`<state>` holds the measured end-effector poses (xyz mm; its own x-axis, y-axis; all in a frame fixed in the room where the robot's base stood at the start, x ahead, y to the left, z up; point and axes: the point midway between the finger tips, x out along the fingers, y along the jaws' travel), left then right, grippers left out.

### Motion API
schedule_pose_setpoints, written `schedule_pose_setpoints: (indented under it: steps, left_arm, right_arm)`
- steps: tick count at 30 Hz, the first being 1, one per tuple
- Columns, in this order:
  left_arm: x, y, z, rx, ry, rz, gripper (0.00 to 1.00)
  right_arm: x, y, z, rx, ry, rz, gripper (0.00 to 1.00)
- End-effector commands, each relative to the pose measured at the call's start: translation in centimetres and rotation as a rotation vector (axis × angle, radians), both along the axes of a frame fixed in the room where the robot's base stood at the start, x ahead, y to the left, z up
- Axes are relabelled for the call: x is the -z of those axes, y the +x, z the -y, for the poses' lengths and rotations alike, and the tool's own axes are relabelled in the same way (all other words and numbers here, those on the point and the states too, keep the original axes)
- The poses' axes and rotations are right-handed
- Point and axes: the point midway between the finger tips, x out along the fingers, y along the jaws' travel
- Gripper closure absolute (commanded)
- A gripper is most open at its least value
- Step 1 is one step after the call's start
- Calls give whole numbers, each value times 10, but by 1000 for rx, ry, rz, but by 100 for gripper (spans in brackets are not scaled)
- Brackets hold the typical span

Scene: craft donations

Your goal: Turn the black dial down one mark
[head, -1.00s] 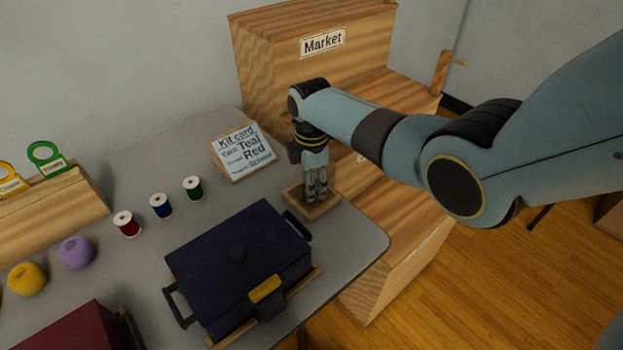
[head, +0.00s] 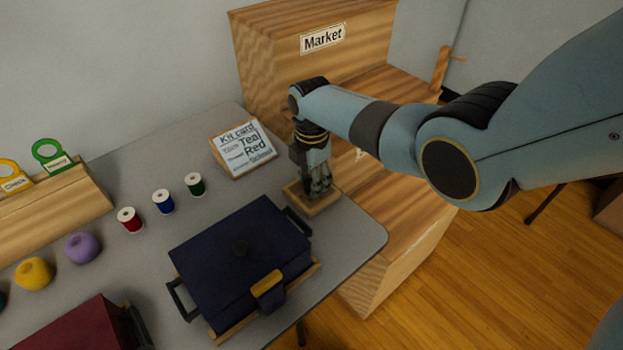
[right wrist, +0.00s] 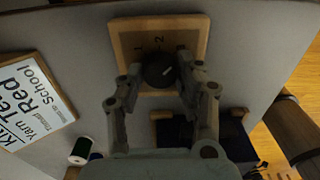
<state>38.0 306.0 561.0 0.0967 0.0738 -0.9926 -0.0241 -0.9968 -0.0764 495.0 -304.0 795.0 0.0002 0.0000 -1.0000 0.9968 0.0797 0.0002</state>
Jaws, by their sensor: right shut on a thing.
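The black dial (right wrist: 160,72) sits on a small wooden board (right wrist: 192,32) with number marks, of which a 1 and a 2 are readable in the right wrist view. A pale pointer line on the dial slants toward the upper right of that view. My right gripper (right wrist: 158,80) is shut on the dial, one finger on each side. In the head view my right gripper (head: 320,190) points down over the board (head: 318,209) and hides the dial. Marks beyond the 2 cannot be made out. My left gripper is not in view.
A dark blue lidded box (head: 225,258) stands just in front of the board. The kit card (head: 262,163) stands behind it to the left. Thread spools (head: 163,203) and yarn balls (head: 83,248) line the table's left. The Market cabinet (head: 280,60) is close behind.

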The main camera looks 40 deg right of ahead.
Motion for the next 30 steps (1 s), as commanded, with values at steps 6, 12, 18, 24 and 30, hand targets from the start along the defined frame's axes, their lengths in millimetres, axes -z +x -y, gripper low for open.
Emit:
schedule_pose_setpoints:
  steps: [6, 12, 18, 24, 30]
  left_arm:
    - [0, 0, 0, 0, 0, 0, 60]
    - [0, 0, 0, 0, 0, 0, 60]
    - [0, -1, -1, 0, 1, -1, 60]
    - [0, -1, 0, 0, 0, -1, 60]
    - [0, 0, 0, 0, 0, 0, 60]
  right_arm:
    - [1, -1, 0, 1, 1, -3, 57]
    - [1, -1, 0, 1, 1, -2, 41]
    - [-1, 0, 0, 1, 0, -1, 41]
    - [-19, 1, 0, 2, 0, 3, 41]
    - [-61, 1, 1, 0, -1, 4, 41]
